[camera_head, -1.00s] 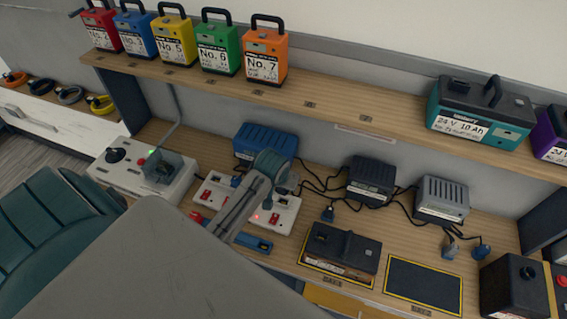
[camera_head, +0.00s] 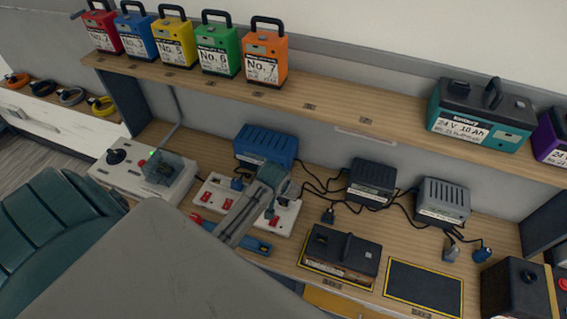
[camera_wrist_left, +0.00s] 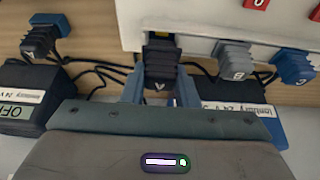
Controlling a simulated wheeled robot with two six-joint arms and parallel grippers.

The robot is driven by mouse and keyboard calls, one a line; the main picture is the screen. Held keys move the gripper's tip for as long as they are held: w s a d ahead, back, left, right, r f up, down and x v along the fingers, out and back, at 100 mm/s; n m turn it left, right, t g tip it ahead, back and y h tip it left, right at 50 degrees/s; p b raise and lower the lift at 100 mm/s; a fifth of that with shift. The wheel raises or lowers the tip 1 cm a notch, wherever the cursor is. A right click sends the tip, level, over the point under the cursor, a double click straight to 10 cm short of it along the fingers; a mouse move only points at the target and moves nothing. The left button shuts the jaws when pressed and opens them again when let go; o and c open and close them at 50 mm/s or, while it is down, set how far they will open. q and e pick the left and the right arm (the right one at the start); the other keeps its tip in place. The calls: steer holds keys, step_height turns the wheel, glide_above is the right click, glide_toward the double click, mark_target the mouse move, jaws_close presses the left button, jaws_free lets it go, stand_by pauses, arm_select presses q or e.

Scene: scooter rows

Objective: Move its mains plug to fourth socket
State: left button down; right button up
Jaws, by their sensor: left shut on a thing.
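My left gripper (camera_head: 271,200) is over the right part of the white socket strip (camera_head: 204,207). In the left wrist view, its two blue fingers (camera_wrist_left: 160,88) are shut on a black mains plug (camera_wrist_left: 158,62) marked with a letter. The plug is at the edge of the strip (camera_wrist_left: 190,18); whether it is seated in a socket is hidden. To its right in that view are a grey plug (camera_wrist_left: 235,58) and a blue plug (camera_wrist_left: 294,66) at the strip. My right gripper is not in view.
Behind the strip stands a blue charger (camera_head: 266,144); a black charger (camera_head: 370,182) and grey charger (camera_head: 443,201) stand to the right, with cables between. A battery (camera_head: 340,252) is on one mat; another mat (camera_head: 424,287) is empty. A shelf (camera_head: 330,115) overhangs the bench.

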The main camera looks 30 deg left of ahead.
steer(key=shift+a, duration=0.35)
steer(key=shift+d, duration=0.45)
arm_select(q)
steer(key=shift+f, duration=0.5)
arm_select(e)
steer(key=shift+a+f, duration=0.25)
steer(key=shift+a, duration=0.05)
arm_select(q)
steer(key=shift+f+b, duration=0.4)
steer(key=shift+f, duration=0.1)
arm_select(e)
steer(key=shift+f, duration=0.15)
arm_select(q)
steer(key=c, duration=1.1)
jaws_free()
steer(key=shift+o, duration=0.2)
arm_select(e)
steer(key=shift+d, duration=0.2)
